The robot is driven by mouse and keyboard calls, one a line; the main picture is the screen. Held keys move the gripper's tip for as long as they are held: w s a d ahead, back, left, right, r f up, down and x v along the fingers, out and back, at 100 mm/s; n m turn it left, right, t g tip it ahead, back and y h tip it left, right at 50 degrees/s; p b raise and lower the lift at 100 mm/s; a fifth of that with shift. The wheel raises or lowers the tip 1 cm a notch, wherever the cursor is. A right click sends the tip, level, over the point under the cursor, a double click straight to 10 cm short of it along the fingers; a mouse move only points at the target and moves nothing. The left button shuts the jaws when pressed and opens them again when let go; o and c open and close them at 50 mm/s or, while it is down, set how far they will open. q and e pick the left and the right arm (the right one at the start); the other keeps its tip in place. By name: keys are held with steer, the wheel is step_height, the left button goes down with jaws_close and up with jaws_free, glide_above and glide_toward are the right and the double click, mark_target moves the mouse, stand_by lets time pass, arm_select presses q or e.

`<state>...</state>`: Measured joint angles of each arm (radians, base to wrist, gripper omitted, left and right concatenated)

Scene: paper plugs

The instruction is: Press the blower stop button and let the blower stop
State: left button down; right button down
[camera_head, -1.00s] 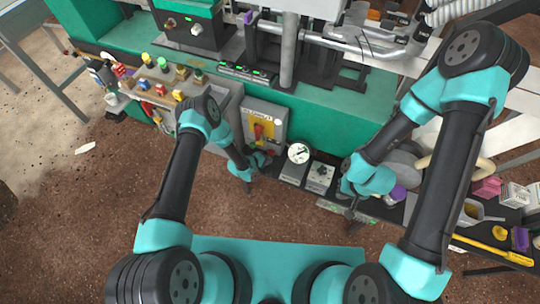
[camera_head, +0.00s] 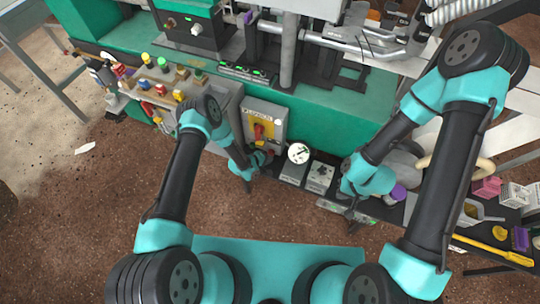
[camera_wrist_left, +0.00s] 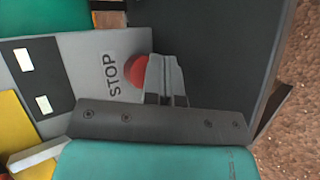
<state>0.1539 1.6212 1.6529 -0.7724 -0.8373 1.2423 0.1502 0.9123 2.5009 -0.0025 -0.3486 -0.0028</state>
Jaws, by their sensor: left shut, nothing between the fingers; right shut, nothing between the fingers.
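The red stop button (camera_wrist_left: 135,70) sits on a grey panel beside the printed word STOP (camera_wrist_left: 111,76) in the left wrist view. My left gripper (camera_wrist_left: 166,72) is shut and empty, with its fingertips over the right edge of the button. I cannot tell whether they touch or press it. In the head view my left gripper (camera_head: 262,160) is low at the machine's front, below the grey box with a yellow plate and red switch (camera_head: 261,126). My right gripper (camera_head: 350,212) is shut and empty near the low shelf's front edge. The blower cannot be made out for certain.
A round white gauge (camera_head: 298,153) and a small grey box (camera_head: 319,176) stand just right of my left gripper. The brown floor (camera_head: 105,190) at the left front is clear.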

mark_target(263, 173)
arm_select(q)
steer(key=shift+w+d, duration=0.1)
steer(key=shift+w, duration=0.1)
stand_by(0.3)
stand_by(0.3)
steer(key=shift+s+a, duration=0.3)
steer(key=shift+s, duration=0.6)
steer(key=shift+s, duration=0.1)
steer(key=shift+s+a, duration=0.25)
steer(key=shift+s, duration=0.5)
steer(key=shift+s+a, duration=0.3)
steer(key=shift+s, duration=0.45)
steer(key=shift+s+a, duration=0.25)
steer(key=shift+s, duration=0.5)
steer(key=shift+r, duration=0.1)
